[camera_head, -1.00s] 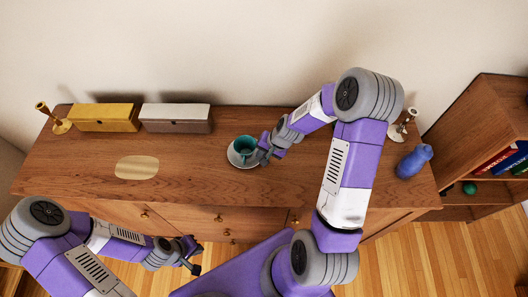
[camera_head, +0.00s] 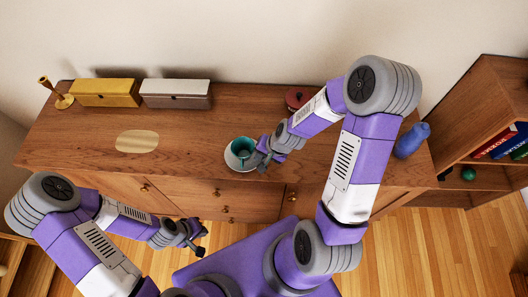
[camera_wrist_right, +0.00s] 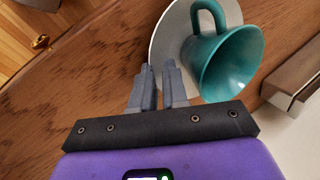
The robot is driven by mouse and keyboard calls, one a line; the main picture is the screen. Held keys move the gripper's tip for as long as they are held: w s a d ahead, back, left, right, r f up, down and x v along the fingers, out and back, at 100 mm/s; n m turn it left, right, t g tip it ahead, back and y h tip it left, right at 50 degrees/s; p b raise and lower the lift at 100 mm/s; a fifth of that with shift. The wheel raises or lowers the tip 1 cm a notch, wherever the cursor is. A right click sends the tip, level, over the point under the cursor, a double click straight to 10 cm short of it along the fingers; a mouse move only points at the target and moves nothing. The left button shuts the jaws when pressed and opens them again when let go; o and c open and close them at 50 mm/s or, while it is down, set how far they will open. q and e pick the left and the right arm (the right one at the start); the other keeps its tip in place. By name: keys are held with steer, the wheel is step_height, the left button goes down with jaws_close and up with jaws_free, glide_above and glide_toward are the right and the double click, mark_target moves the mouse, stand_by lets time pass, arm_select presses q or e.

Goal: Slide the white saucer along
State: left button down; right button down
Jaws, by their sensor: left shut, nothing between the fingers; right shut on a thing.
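The white saucer (camera_head: 232,161) lies on the wooden cabinet top, close to its front edge, with a teal cup (camera_head: 243,146) standing on it. In the right wrist view the saucer (camera_wrist_right: 168,38) carries the teal cup (camera_wrist_right: 231,66), whose handle points up in the picture. My right gripper (camera_head: 262,162) is at the saucer's right side. In the right wrist view its fingers (camera_wrist_right: 159,75) are shut on the saucer's rim; the exact contact is partly hidden. My left gripper (camera_head: 201,246) is shut and empty, low in front of the cabinet.
A pale oval patch (camera_head: 137,141) lies left of the saucer on the cabinet top (camera_head: 190,130). A yellow box (camera_head: 105,93), a grey-white box (camera_head: 176,94) and a brass candlestick (camera_head: 62,99) stand behind. A red pot (camera_head: 298,97) and a blue vase (camera_head: 411,141) are right. Bare wood lies between patch and saucer.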

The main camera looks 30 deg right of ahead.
steer(key=shift+s+a, duration=0.1)
steer(key=shift+s, duration=0.1)
steer(key=c, duration=1.1)
jaws_free()
steer(key=p+v, duration=0.2)
steer(key=v, duration=0.5)
steer(key=shift+r, duration=0.3)
steer(key=shift+s+f, duration=0.1)
